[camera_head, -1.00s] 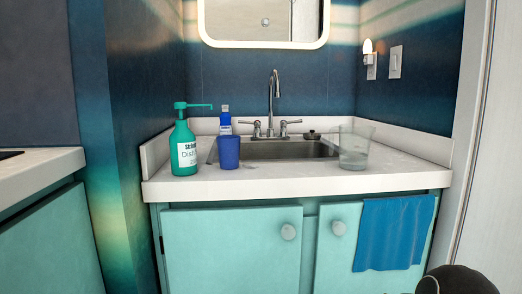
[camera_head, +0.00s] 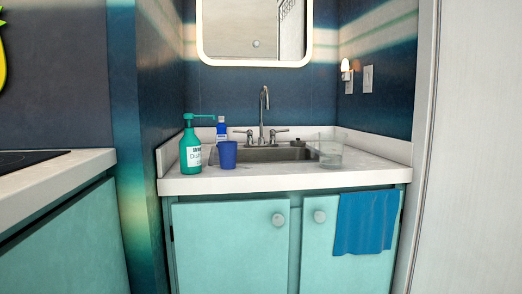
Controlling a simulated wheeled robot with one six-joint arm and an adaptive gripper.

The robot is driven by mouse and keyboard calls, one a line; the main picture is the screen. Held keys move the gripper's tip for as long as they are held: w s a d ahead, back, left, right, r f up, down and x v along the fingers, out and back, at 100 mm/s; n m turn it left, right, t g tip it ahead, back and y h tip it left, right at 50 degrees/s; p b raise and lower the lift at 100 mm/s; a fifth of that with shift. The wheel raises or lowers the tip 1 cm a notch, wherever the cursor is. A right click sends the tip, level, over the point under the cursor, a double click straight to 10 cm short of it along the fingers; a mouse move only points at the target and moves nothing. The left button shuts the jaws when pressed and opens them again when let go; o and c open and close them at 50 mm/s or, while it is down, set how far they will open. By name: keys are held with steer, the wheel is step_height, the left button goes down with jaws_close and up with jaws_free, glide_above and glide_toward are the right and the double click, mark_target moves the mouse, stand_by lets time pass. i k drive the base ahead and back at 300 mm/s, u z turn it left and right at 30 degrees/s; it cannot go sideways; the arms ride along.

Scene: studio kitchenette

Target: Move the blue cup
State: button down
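The blue cup (camera_head: 227,155) stands upright on the white counter (camera_head: 270,181), in front of the left end of the sink. A green pump bottle (camera_head: 190,150) with a white label stands just left of it. A small blue bottle (camera_head: 221,128) with a white top stands behind the cup, its lower part hidden by the cup. My gripper is not in view, so its state does not show.
A clear glass container (camera_head: 330,155) stands at the right of the sink (camera_head: 285,154). A chrome faucet (camera_head: 263,112) rises behind. A blue towel (camera_head: 366,222) hangs on the right cabinet door. Another counter (camera_head: 60,172) with a dark cooktop is at the left.

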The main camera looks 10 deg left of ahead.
mark_target(227, 150)
steer(key=z, duration=0.1)
steer(key=i, duration=1)
steer(key=u, duration=0.25)
